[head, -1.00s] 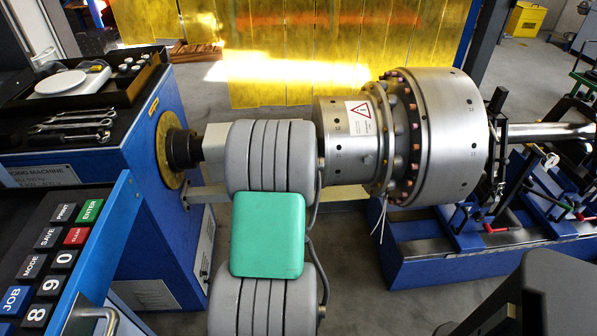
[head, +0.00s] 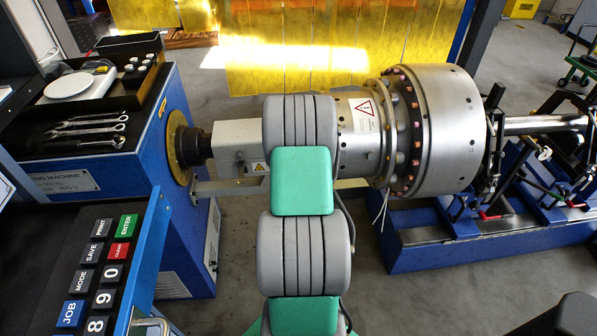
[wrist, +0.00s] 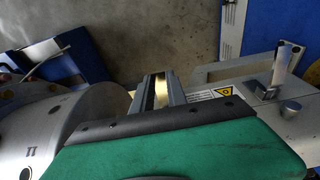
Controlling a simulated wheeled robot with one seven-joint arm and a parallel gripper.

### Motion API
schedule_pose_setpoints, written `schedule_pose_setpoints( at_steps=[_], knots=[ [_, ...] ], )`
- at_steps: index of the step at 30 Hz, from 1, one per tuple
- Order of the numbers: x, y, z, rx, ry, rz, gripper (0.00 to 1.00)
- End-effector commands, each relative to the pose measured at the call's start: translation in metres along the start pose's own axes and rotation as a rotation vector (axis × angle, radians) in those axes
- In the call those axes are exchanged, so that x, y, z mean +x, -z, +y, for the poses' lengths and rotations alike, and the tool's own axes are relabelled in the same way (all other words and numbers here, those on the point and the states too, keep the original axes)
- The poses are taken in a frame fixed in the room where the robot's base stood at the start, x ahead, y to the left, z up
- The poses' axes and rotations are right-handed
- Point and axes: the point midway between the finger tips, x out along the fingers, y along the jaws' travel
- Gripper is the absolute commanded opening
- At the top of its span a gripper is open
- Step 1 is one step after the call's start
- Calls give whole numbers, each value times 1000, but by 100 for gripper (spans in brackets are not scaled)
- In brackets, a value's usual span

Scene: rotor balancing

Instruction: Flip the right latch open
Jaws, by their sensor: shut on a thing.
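My gripper (wrist: 160,92) shows in the wrist view, with two grey fingers close together and a pale brassy strip between them. It is shut on what I take to be the right latch, at the edge of a light grey housing (wrist: 245,113); the grip itself is mostly hidden by my green wrist cover. A silver lever (wrist: 284,66) stands up on the housing further right. In the head view the housing (head: 238,140) joins the machine spindle to the rotor (head: 440,130); my arm hides the gripper and latch.
The blue balancing machine (head: 125,200) stands at left, with wrenches (head: 90,130) on its top tray. A keypad panel (head: 95,265) is at lower left. A blue support stand (head: 420,245) is under the rotor at right. The floor at front centre-right is clear.

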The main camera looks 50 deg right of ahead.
Motion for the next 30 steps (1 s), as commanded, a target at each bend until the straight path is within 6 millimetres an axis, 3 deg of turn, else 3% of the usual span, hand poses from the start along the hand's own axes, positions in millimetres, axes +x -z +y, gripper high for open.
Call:
schedule_pose_setpoints(
  at_steps=[5,6,13,23,30],
  knots=[
    [0,0,1,1,0,2,0],
    [0,0,1,1,0,2,20],
    [0,0,2,2,0,2,39],
    [-7,1,1,2,0,3,40],
    [-54,2,2,2,0,6,40]
  ],
)
